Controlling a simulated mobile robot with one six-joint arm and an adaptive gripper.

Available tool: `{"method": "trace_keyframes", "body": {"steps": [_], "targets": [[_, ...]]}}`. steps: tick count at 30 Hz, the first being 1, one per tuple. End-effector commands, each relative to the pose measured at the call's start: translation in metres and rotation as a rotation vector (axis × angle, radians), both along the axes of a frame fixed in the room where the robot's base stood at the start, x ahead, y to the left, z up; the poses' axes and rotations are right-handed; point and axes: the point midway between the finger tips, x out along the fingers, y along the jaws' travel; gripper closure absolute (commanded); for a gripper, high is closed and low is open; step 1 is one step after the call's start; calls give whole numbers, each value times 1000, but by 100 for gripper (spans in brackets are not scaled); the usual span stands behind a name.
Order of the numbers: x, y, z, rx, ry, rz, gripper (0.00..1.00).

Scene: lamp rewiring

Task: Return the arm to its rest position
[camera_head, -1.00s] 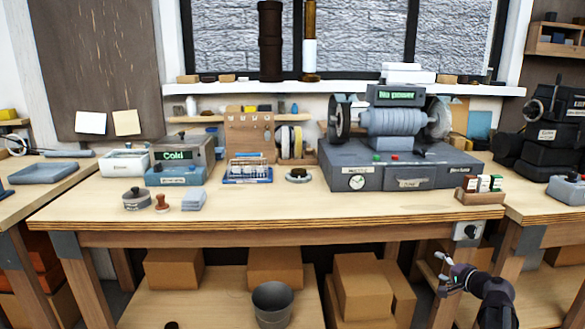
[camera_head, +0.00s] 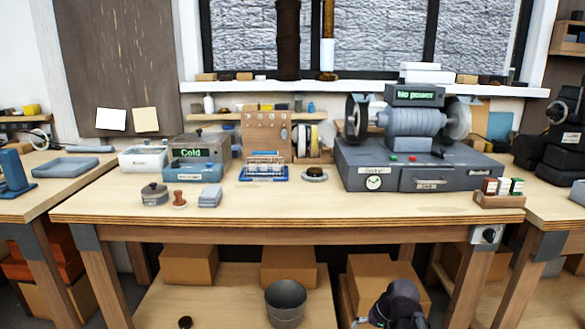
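My gripper (camera_head: 366,321) is at the bottom of the head view, low in front of the bench and right of centre. Only a small part of it shows beside my dark arm, and its fingertips are largely cut off by the frame's bottom edge. I cannot tell whether it is open or shut. It is apart from the workbench (camera_head: 280,208), below the height of its top.
A grey machine (camera_head: 417,170) with a "No power" display stands on the bench. A box reading "Cold" (camera_head: 200,150) is at the left. A switch (camera_head: 487,235) sits on the bench's front right. A grey bucket (camera_head: 286,303) and cardboard boxes (camera_head: 189,264) are below.

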Motion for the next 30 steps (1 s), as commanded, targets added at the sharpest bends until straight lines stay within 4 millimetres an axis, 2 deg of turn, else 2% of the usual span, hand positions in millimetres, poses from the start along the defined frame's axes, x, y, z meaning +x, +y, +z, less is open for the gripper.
{"method": "trace_keyframes", "body": {"steps": [1, 5, 16, 25, 30], "targets": [[-10, 9, -3, -39, 25, 33, 3], [-28, 22, -8, -132, 84, 96, 3], [-64, 40, -13, -325, 187, 206, 3], [-62, 39, 24, -325, 187, 203, 3], [-62, 39, 52, -324, 187, 203, 3]]}}
